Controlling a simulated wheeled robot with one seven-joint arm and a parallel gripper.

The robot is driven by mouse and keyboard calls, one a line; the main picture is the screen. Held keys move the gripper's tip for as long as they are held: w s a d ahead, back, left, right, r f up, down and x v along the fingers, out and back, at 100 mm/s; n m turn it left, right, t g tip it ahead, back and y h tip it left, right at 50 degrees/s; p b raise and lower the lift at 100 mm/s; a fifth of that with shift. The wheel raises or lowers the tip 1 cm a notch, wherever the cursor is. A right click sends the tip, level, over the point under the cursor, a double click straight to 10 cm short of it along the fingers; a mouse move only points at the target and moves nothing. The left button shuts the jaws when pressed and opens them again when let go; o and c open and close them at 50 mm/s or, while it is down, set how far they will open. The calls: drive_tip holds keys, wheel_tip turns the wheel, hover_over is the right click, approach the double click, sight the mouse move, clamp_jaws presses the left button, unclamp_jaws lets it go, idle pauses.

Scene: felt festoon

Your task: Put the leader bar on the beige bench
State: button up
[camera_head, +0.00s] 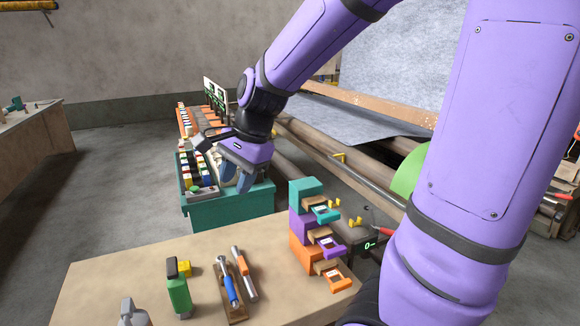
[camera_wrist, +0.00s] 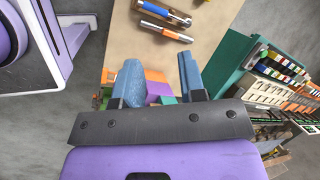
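My gripper (camera_head: 238,180) hangs over the right side of the teal cart, blue fingers pointing down. In the wrist view its two blue fingers (camera_wrist: 160,82) stand apart with nothing held between them. The beige bench (camera_head: 130,270) fills the lower left of the head view; its top also shows in the wrist view (camera_wrist: 130,45). I cannot tell for sure which thing is the leader bar. A long grey bar (camera_head: 345,180) with yellow clips lies along the machine, right of my gripper, apart from it.
The teal cart (camera_head: 230,210) holds colourful items. The bench carries a teal, purple and orange drawer stack (camera_head: 305,225), a green tool (camera_head: 178,295) and a wooden holder (camera_head: 236,312) with handled tools. The bench's left part is bare. Another bench (camera_head: 40,145) stands far left.

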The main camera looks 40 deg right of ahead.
drive_tip(key=s+r+n+t+h, duration=0.1)
drive_tip(key=s+r+n, duration=0.2)
drive_tip(key=s+n, duration=0.4)
drive_tip(key=s+r+n+t+h, duration=0.1)
drive_tip(key=s+r+n+h, duration=0.1)
drive_tip(key=s+r+n, duration=0.2)
drive_tip(key=s+n, duration=0.3)
drive_tip(key=s, duration=0.1)
drive_tip(key=shift+s+d+r+n+t, duration=0.2)
drive_tip(key=shift+s+n+t, duration=0.1)
drive_tip(key=shift+n, duration=0.1)
